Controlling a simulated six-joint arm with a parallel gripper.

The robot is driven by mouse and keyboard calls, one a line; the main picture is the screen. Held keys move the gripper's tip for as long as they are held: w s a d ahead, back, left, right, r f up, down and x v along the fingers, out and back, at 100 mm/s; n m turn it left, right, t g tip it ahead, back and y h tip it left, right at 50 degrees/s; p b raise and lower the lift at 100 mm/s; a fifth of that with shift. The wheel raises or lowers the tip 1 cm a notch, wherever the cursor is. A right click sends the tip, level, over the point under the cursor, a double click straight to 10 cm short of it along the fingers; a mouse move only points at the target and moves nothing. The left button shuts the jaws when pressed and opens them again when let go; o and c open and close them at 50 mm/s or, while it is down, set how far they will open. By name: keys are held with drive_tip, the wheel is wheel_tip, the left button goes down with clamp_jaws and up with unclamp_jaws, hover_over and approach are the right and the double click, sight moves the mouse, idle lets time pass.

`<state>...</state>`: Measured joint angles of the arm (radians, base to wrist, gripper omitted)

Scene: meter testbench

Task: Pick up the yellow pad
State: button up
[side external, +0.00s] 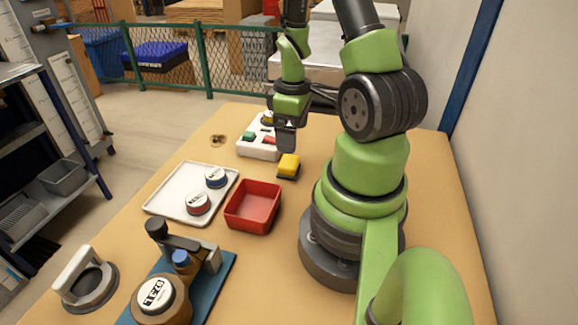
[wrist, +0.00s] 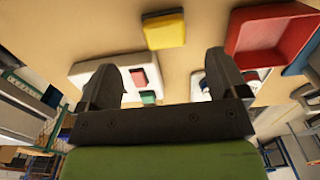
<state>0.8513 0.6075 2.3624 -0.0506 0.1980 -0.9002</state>
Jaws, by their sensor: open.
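The yellow pad (side external: 289,164) lies on the tan table, just right of the white block. It has a yellow top and a dark lower layer. It also shows in the wrist view (wrist: 164,29), beyond my fingertips and between them. My gripper (side external: 286,143) is above the table, pointing down near the white block and the pad. In the wrist view my gripper (wrist: 163,72) has its two dark fingers wide apart with nothing between them. The pad is apart from the fingers.
A white block (side external: 257,150) with green and red pieces stands beside the pad. A red bin (side external: 252,206) and a white tray (side external: 160,204) with two round meters are nearer the camera. A blue-based fixture (side external: 216,273) and a handled disc (side external: 88,284) stand at the front left.

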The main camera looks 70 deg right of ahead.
sight(289, 161)
drive_tip(key=shift+w+a+f, duration=0.15)
drive_tip(key=shift+f, duration=1.95)
drive_tip(key=shift+w+a+f, duration=0.15)
drive_tip(key=shift+f, duration=1.9)
drive_tip(key=c, duration=1.1)
drive_tip(key=shift+r, duration=0.15)
wheel_tip(289, 161, up, 10)
drive_tip(key=shift+f, duration=0.1)
drive_tip(key=w+a+r, duration=0.2)
drive_tip(key=w+a, duration=0.2)
drive_tip(key=a, duration=0.1)
drive_tip(key=w+a+r, duration=0.3)
drive_tip(key=w+a, duration=0.1)
drive_tip(key=a, duration=0.2)
drive_tip(key=w+a+r, duration=0.2)
drive_tip(key=w+a, duration=0.1)
drive_tip(key=a, duration=0.2)
drive_tip(key=shift+w+a+r, duration=0.25)
drive_tip(key=shift+w+r, duration=0.05)
drive_tip(key=shift+w, duration=0.1)
